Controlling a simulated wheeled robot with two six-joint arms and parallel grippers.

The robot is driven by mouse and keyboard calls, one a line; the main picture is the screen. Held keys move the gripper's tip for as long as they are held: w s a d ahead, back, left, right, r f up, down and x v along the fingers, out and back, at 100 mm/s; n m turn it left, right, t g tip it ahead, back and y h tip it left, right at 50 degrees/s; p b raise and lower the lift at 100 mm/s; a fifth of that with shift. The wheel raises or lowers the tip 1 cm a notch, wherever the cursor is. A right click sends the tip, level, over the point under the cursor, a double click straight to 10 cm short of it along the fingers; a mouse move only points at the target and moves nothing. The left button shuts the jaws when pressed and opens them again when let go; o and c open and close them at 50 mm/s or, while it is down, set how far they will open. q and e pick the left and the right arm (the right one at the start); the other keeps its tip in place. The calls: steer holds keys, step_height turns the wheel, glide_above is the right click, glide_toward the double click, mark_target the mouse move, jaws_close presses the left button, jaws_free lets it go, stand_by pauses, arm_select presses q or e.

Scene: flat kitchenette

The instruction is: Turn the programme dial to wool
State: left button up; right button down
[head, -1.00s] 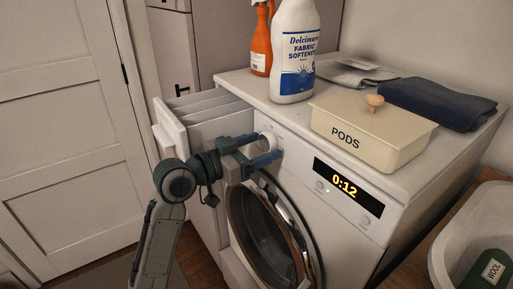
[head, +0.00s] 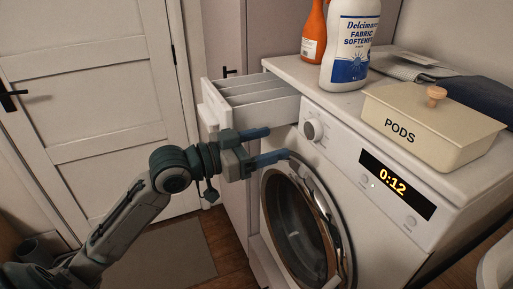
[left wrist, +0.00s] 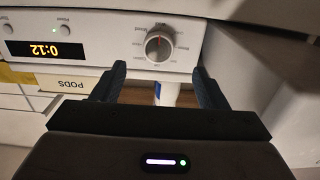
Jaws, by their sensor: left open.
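The programme dial (head: 313,130) is a round grey knob on the white front panel of the washing machine (head: 345,150), left of the display (head: 396,184) reading 0:12. The dial also shows in the left wrist view (left wrist: 159,46), upside down, with small labels around it that I cannot read for certain. My left gripper (head: 277,143) is open and empty. Its two blue-grey fingers point toward the panel, left of the dial and apart from it. In the left wrist view the dial sits ahead of the fingers, between their lines (left wrist: 158,75). My right gripper is not in view.
The detergent drawer (head: 250,95) stands pulled out just above my left gripper. The round door (head: 303,225) is below the panel. A softener bottle (head: 349,45), an orange spray bottle (head: 313,35) and a PODS box (head: 425,120) stand on top.

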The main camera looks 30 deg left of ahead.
arm_select(q)
steer(key=shift+v, duration=1.05)
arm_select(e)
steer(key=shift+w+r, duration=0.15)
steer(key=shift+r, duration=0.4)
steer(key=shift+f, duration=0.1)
arm_select(q)
steer(key=shift+s, duration=0.1)
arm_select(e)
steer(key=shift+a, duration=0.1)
